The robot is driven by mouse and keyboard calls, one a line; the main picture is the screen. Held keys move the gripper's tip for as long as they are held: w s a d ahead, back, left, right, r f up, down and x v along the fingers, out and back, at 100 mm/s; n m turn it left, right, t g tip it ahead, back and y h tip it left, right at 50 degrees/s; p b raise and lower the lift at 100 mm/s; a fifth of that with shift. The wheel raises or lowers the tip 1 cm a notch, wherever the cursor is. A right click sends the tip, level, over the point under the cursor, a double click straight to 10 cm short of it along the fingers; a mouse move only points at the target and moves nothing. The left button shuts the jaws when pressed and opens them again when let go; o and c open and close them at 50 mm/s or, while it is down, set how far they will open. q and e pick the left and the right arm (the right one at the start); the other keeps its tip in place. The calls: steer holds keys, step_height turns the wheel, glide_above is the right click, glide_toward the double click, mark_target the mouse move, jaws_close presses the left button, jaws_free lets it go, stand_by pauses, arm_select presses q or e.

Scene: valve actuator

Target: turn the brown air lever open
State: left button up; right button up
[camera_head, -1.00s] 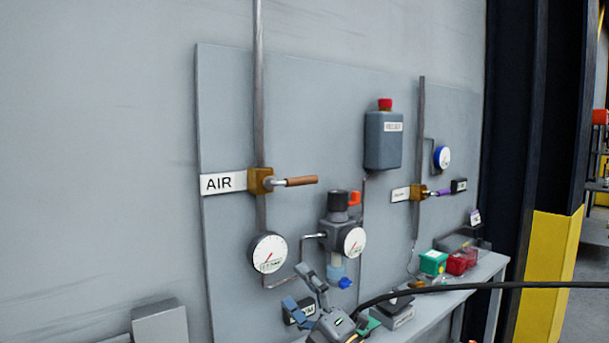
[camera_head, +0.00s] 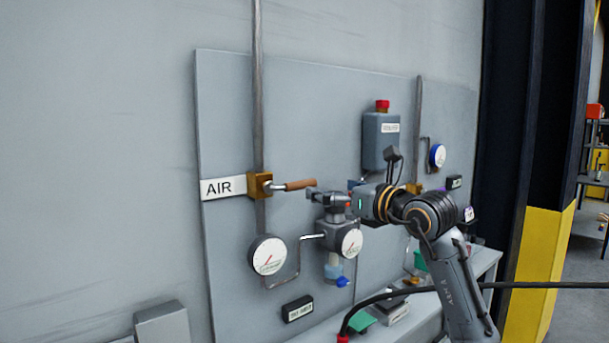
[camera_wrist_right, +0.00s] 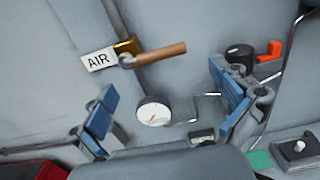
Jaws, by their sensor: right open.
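The brown air lever (camera_head: 300,184) sticks out to the right from a brass valve (camera_head: 259,186) on the vertical pipe, beside the white AIR label (camera_head: 223,188). It lies nearly horizontal. My right gripper (camera_head: 312,194) is just right of the lever's free end, its arm reaching in from the lower right. In the right wrist view the gripper (camera_wrist_right: 165,110) is open and empty, blue pads apart. There the lever (camera_wrist_right: 158,54) shows ahead, above the line between the fingers, with no finger seen touching it. My left gripper is out of view.
Below the valve are a round gauge (camera_head: 268,255) and a regulator with a second gauge (camera_head: 351,242). A black cable (camera_head: 420,289) crosses above the bench.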

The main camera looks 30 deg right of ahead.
mark_target(306, 181)
steer(key=w+p, duration=0.1)
steer(key=w, duration=0.1)
steer(key=w+p, duration=0.1)
steer(key=w, duration=0.2)
steer(key=w+p, duration=0.1)
steer(key=w, duration=0.2)
steer(key=shift+a+r, duration=0.15)
steer(key=shift+a, duration=0.25)
steer(key=shift+w+p, duration=0.35)
steer(key=shift+w, duration=0.3)
steer(key=shift+s, duration=0.1)
steer(key=c, duration=0.6)
steer(key=shift+s+r, duration=0.1)
steer(key=shift+s, duration=0.2)
steer(key=c, duration=1)
